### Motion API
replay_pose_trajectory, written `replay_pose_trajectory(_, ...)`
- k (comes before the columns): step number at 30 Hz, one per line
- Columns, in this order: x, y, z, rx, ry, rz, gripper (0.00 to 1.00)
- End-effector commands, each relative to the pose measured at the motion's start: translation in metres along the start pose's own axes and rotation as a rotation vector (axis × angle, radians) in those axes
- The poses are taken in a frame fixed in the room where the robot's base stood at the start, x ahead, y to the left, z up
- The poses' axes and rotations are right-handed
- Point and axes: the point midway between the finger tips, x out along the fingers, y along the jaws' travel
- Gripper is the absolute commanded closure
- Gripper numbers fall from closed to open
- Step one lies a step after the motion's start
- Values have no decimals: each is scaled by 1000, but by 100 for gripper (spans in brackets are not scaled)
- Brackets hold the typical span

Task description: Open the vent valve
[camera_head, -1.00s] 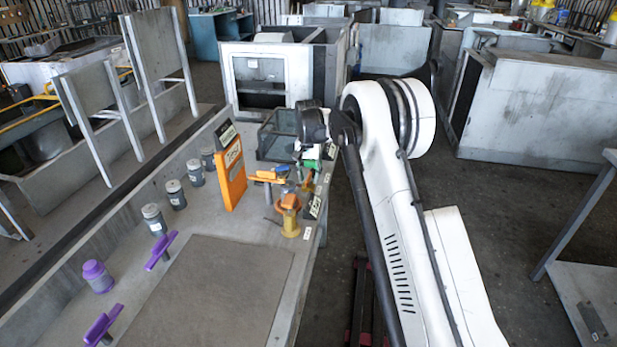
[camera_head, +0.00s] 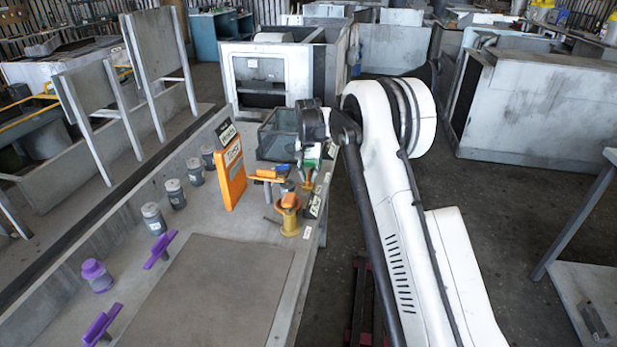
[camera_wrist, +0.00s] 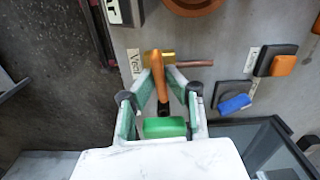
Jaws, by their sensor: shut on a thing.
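The vent valve is a small brass body (camera_wrist: 168,59) with a reddish-brown pipe stub, next to a "Vent" label (camera_wrist: 134,62) in the wrist view. Its orange lever (camera_wrist: 158,78) extends from the brass body toward my gripper. My gripper (camera_wrist: 160,95) has green-sided fingers with dark tips, one on each side of the lever. It is shut on the orange lever, though the exact contact is hard to see. In the head view my gripper (camera_head: 309,164) is at the bench's right edge, and my wrist partly hides the valve.
A yellow valve with an orange top (camera_head: 289,215) stands close in front. An orange panel (camera_head: 232,174) stands upright to the left. A dark clear-sided bin (camera_head: 277,134) is behind. Purple handles (camera_head: 161,250) and grey-capped jars (camera_head: 153,219) line the bench's left side.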

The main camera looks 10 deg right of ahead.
Motion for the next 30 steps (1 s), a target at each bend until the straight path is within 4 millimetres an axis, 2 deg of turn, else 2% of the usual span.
replay_pose_trajectory(30,1,0,0,-918,1,0,100)
